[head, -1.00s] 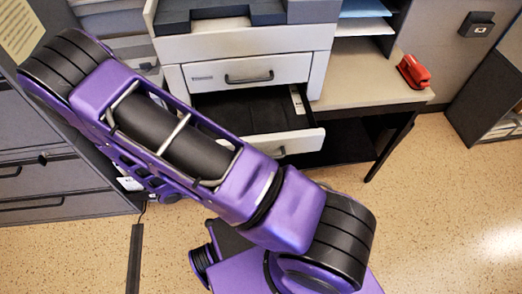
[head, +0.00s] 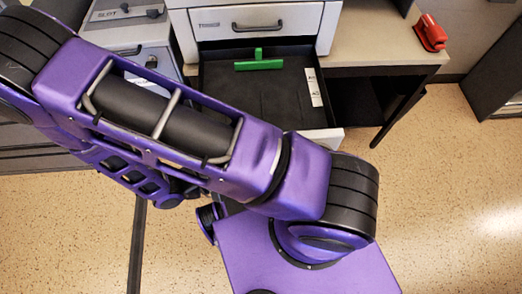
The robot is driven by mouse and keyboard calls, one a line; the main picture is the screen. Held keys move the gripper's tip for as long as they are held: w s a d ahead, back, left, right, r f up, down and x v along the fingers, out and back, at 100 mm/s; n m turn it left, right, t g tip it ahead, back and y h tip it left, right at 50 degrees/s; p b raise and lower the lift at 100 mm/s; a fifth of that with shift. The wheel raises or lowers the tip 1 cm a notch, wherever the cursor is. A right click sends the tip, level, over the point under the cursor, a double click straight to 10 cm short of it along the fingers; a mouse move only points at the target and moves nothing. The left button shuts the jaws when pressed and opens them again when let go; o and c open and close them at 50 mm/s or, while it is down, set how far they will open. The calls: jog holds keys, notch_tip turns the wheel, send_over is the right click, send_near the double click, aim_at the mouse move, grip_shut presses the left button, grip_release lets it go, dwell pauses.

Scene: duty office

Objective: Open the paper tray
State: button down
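The paper tray (head: 223,72) is the lower drawer of the white and grey printer, and it is pulled out towards me. Its dark inside shows a green T-shaped piece (head: 259,65) near the back and a white label strip (head: 313,87) on the right side. The right end of its white front (head: 328,136) shows; my purple arm hides the rest of the front and the tray's handle. The upper drawer (head: 257,21), with a dark bar handle, is shut. My gripper is not visible, so I cannot tell whether it touches the tray.
A beige desk (head: 376,42) with a red stapler (head: 430,33) stands right of the printer. Grey cabinets (head: 127,36) are on the left. A dark cabinet (head: 498,72) stands at the right edge. Speckled floor (head: 450,190) is clear at the lower right.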

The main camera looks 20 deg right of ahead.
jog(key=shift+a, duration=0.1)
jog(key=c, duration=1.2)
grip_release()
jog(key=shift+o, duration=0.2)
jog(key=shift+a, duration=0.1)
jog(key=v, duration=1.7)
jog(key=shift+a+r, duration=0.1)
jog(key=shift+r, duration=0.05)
